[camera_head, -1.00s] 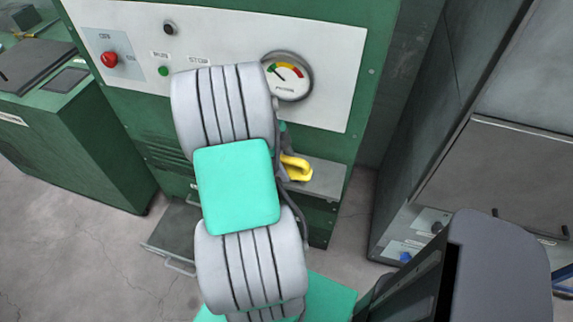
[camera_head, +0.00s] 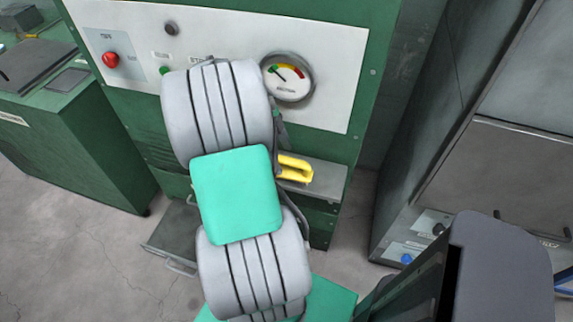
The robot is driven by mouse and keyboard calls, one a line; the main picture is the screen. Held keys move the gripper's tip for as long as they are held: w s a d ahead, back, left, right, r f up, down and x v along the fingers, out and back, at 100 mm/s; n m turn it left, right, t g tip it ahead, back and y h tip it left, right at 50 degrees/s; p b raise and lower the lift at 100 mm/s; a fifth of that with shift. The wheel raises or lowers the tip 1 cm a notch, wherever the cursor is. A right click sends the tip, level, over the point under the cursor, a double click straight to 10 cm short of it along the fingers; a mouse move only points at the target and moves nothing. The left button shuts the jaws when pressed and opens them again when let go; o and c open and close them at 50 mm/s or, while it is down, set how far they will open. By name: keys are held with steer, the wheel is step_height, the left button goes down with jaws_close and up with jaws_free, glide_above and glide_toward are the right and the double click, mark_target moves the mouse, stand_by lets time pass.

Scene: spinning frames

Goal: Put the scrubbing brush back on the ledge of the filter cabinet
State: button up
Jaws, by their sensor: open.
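The scrubbing brush, of which a yellow part (camera_head: 296,168) shows, is at the grey ledge (camera_head: 325,178) of the green filter cabinet (camera_head: 376,40). It appears to rest on the ledge, but its left end is hidden behind my arm. My gripper (camera_head: 280,134) is mostly hidden behind my arm's grey and turquoise links. Only a dark bit of it shows, just above and left of the yellow part. It is open, and a small gap seems to separate it from the brush.
A pressure gauge (camera_head: 288,76) and a red button (camera_head: 110,59) are on the cabinet's white panel. A grey drawer or step (camera_head: 170,238) juts out low at the left. A grey cabinet (camera_head: 480,170) stands at the right, with bare floor between.

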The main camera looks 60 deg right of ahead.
steer(key=v, duration=0.6)
steer(key=shift+w+r+p, duration=0.1)
steer(key=shift+r+p, duration=0.15)
steer(key=shift+p, duration=0.05)
steer(key=w+a+r+n+t+h, duration=0.1)
steer(key=w+a+r+n+t, duration=0.15)
steer(key=w+a+n, duration=0.6)
steer(key=w+a+r+n+t+h, duration=0.1)
steer(key=w+a+n+t, duration=0.25)
steer(key=a+n, duration=0.85)
steer(key=a+f+n+t+y, duration=0.1)
steer(key=a+n+y, duration=0.1)
steer(key=a+n, duration=1.2)
steer(key=shift+s+a+t+y, duration=0.3)
steer(key=shift+s+t+y, duration=0.05)
steer(key=shift+t+y, duration=0.05)
steer(key=shift+c, duration=0.2)
